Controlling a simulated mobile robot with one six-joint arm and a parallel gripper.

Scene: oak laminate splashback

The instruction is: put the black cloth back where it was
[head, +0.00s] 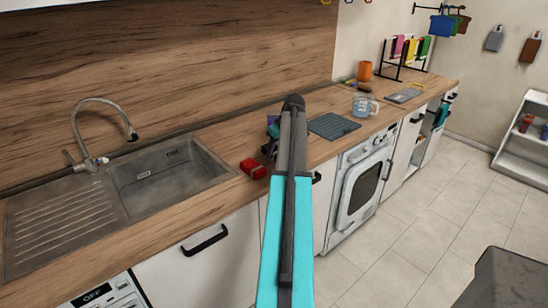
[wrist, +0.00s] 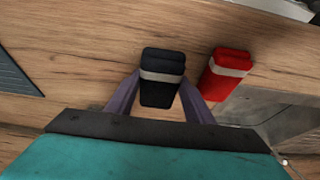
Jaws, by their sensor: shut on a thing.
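The black cloth (wrist: 161,62) is a folded or rolled bundle with a beige band, seen in the wrist view. My gripper (wrist: 160,88) is shut on it, with one purple finger on each side. In the head view my gripper (head: 270,140) is over the wooden counter right of the sink, mostly behind my arm. I cannot make out the black cloth clearly there. I cannot tell whether the cloth touches the counter or is held just above it.
A similar red cloth (wrist: 228,68) lies close beside the black one; it also shows in the head view (head: 253,168). The sink (head: 165,170) is to the left. A dark grey mat (head: 334,126) and a glass mug (head: 364,106) are to the right on the counter.

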